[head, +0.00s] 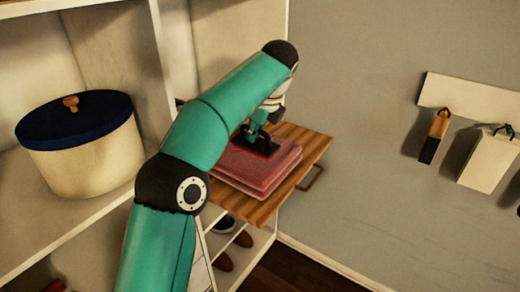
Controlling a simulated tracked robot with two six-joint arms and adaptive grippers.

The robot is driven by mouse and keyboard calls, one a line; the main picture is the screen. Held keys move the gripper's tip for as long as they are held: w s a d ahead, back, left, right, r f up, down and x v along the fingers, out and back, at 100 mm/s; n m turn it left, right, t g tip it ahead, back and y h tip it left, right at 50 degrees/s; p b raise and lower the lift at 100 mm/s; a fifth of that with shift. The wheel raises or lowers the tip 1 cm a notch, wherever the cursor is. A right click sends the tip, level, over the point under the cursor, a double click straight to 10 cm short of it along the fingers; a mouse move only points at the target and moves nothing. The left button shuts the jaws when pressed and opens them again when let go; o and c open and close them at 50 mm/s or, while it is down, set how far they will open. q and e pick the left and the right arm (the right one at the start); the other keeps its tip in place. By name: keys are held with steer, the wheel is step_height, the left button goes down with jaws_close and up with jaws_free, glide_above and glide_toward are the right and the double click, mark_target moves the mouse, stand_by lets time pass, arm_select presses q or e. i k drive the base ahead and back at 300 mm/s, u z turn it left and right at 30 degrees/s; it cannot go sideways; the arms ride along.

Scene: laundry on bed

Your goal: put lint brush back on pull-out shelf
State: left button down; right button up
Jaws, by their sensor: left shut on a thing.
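The pull-out shelf (312,147) is a striped wooden board with a handle at its front right, and it stands pulled out of the white unit. A folded pink-red cloth stack (250,176) lies on it. My left gripper (262,145) points down over the cloth and is shut on a small dark thing, which I take to be the lint brush. The fingers and arm hide most of that thing, and I cannot tell whether it touches the cloth. My right gripper is not in view.
A cream round box with a dark blue lid (75,118) stands on the white shelf at left. Shoes (230,240) sit below the pull-out shelf. A wall rack (470,97) at right holds several hanging things. The grey wall beside the board is clear.

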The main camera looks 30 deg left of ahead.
mark_target(304, 139)
steer(key=i, duration=1.4)
steer(key=u, duration=0.05)
